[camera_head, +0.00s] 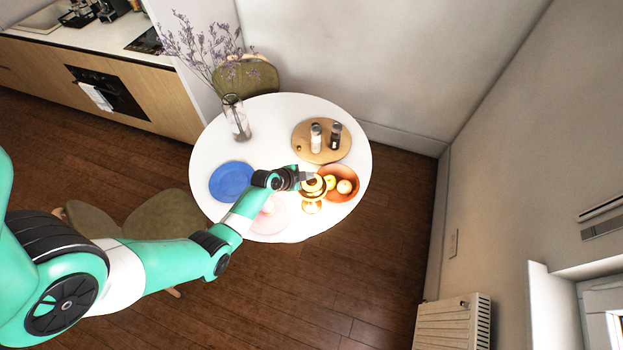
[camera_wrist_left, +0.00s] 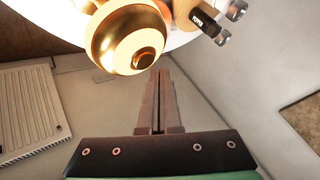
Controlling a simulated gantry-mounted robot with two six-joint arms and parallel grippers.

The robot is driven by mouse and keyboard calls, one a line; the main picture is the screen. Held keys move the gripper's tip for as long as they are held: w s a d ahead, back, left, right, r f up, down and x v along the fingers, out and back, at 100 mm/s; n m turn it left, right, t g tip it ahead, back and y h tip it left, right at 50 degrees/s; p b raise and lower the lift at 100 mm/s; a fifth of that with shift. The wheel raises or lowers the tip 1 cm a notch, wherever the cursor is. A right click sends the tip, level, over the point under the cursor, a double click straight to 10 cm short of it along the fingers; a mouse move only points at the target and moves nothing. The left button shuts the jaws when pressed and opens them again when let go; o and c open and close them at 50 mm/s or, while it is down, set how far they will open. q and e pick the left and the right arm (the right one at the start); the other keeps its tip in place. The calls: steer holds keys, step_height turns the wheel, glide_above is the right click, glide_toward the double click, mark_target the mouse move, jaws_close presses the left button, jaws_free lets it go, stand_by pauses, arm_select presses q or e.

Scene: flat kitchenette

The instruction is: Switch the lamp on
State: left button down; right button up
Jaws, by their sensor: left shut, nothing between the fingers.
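A small gold lamp (camera_head: 312,206) with a rounded top stands near the front right edge of the round white table (camera_head: 275,110). A bright warm glow shows on its lower part. It also shows large in the left wrist view (camera_wrist_left: 128,38), with bright light on the gold and around it. My left gripper (camera_head: 307,177) is at the lamp's top. In the left wrist view its fingers (camera_wrist_left: 157,76) are together and empty, with the tips close to the lamp's round knob-like end. I cannot tell whether they touch. My right gripper is not in view.
An orange bowl of fruit (camera_head: 352,172) is right beside the lamp. A wooden board (camera_head: 304,147) with two shakers lies behind. A blue plate (camera_head: 232,182) and a pink plate (camera_head: 270,225) are to the left. A glass vase (camera_head: 236,118) with tall dried stems stands farther back.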

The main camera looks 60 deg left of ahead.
mark_target(309, 182)
arm_select(q)
step_height(309, 182, up, 6)
steer(key=p, duration=0.5)
stand_by(0.5)
